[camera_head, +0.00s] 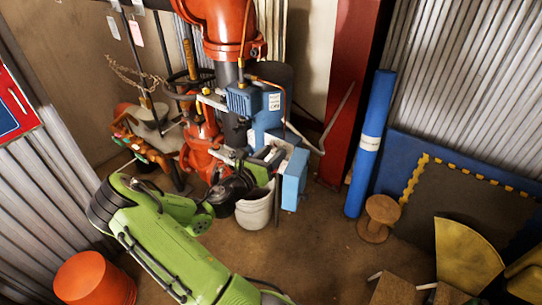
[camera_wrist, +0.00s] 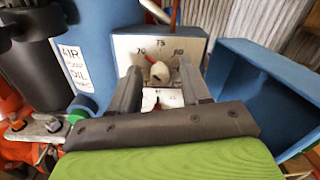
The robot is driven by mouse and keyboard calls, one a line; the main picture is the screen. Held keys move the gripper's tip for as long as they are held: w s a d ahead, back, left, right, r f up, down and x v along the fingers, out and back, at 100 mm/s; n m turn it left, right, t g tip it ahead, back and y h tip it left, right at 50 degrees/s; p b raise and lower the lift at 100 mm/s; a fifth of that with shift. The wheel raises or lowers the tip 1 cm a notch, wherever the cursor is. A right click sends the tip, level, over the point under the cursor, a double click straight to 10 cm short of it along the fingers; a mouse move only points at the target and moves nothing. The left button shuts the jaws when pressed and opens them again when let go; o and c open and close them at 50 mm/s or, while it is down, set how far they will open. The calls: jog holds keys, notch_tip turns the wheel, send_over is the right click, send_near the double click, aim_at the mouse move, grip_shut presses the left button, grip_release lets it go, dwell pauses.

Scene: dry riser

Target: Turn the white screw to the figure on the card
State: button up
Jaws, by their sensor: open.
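The white screw (camera_wrist: 160,73) shows in the wrist view as a rounded white knob low on a pale scale plate (camera_wrist: 127,47). The plate carries the figures 70, 75 and 80, and a red pointer (camera_wrist: 150,59) beside the screw leans toward its upper left. My gripper (camera_wrist: 159,68) is open, with one finger on each side of the screw; I cannot tell whether either touches it. A smaller white plate with a red mark (camera_wrist: 157,99) shows between the fingers. In the head view my gripper (camera_head: 266,158) is at the blue box. I cannot identify the card for certain; two blank-looking tags (camera_head: 137,34) hang upper left.
An open blue box or cover (camera_wrist: 268,92) stands close right of my gripper. A blue cylinder labelled AIR / OIL (camera_wrist: 78,70) is close on the left. Red pipework (camera_head: 222,25) rises behind.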

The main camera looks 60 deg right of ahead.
jog(key=shift+c, duration=0.4)
grip_shut()
jog(key=shift+m, duration=0.3)
jog(key=m, duration=0.9)
jog(key=shift+f+b, duration=0.1)
jog(key=shift+b, duration=0.3)
jog(key=shift+m+t+b, duration=0.3)
jog(key=shift+m+b, duration=2.85)
jog(key=shift+m, duration=1.65)
